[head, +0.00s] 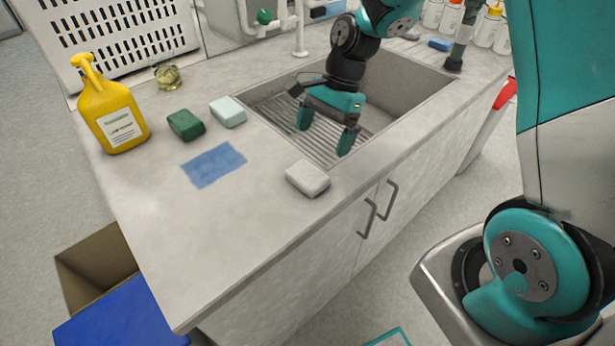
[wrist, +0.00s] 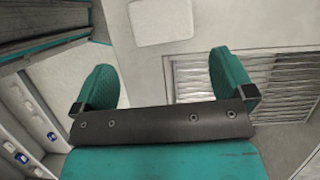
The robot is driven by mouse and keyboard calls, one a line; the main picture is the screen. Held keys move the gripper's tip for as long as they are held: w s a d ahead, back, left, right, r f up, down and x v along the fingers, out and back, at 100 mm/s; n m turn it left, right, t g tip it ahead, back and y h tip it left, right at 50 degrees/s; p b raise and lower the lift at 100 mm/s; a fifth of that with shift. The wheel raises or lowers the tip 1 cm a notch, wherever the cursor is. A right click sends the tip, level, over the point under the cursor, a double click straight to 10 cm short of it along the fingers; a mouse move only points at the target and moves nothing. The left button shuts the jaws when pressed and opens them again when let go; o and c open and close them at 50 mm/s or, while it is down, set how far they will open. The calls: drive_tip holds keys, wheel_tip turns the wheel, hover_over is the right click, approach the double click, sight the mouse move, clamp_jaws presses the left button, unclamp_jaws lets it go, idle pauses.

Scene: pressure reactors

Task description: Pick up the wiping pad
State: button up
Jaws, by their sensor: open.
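Several block-shaped pads lie on the counter, and I cannot tell which one the task calls the wiping pad. A white pad (head: 307,179) lies near the front edge, left of the sink. A dark green pad (head: 186,125) and a pale mint pad (head: 228,112) lie farther back, side by side. A flat blue cloth (head: 213,165) lies between them and the white pad. My gripper (head: 326,130) is open and empty over the sink, fingers down, apart from all pads. In the wrist view, a whitish pad (wrist: 160,21) shows at the top, beyond my open gripper (wrist: 165,82).
The sink (head: 408,82) with its ribbed floor is under my gripper. A yellow spray bottle (head: 112,110) and a small glass jar (head: 168,76) stand at the back left. A white rack (head: 120,35) is behind. The left front counter is clear.

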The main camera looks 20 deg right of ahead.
sight(308, 174)
drive_tip(key=x, duration=0.3)
drive_tip(key=shift+a+f, duration=0.15)
drive_tip(key=shift+f, duration=0.15)
drive_tip(key=shift+a+p+x, duration=0.15)
drive_tip(key=shift+p+x, duration=0.05)
drive_tip(key=shift+x, duration=1.15)
drive_tip(key=shift+a+p+x, duration=0.15)
drive_tip(key=shift+x, duration=1.25)
drive_tip(key=shift+r, duration=0.15)
drive_tip(key=c, duration=0.6)
drive_tip(key=shift+r, duration=0.1)
wheel_tip(308, 174, up, 20)
drive_tip(key=shift+f+p, duration=0.1)
drive_tip(key=shift+p, duration=0.3)
drive_tip(key=shift+o, duration=0.2)
